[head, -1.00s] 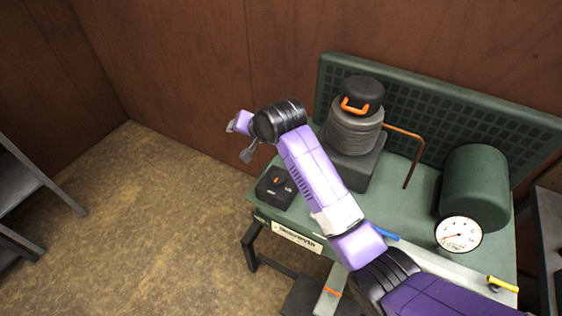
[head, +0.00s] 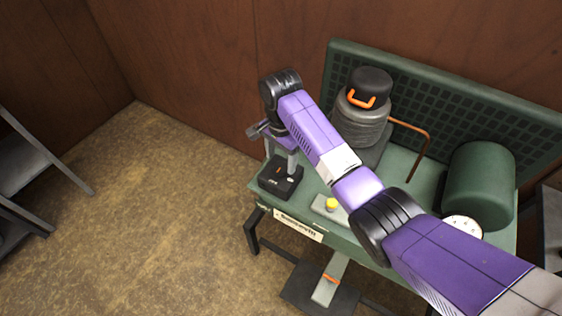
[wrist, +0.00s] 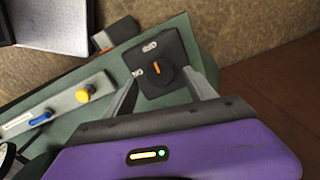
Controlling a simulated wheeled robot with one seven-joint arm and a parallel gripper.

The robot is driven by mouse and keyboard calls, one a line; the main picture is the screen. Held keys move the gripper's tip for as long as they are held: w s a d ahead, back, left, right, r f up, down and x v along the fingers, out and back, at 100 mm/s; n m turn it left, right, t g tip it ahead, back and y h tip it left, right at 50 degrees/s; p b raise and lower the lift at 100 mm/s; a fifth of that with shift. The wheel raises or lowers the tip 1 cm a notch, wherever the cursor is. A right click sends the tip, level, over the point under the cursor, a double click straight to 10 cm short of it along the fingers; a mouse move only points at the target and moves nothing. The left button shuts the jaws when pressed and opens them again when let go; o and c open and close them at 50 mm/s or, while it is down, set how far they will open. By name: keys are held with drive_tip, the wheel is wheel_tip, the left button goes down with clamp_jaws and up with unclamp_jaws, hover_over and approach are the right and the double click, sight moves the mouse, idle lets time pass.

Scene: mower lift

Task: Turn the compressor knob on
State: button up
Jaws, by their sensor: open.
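The compressor knob (wrist: 158,74) is a round black dial with an orange pointer mark, set on a black switch box (wrist: 148,48) in the wrist view. The box (head: 270,184) sits at the left front corner of the green bench in the head view. My gripper (wrist: 162,92) is open, with one finger to each side of the knob in the wrist view. In the head view my gripper (head: 278,160) points down at the box and partly covers it. I cannot tell whether the fingers touch the knob.
The green bench (head: 400,170) carries a grey ribbed compressor (head: 358,128) with an orange handle, a copper pipe (head: 424,150), a green tank (head: 478,185) and a white gauge (head: 462,225). A yellow knob (head: 331,203) is on a grey strip at the front. Open floor lies left.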

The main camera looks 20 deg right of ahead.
sight(280, 168)
drive_tip(key=shift+f, duration=1.4)
drive_tip(key=c, duration=1.4)
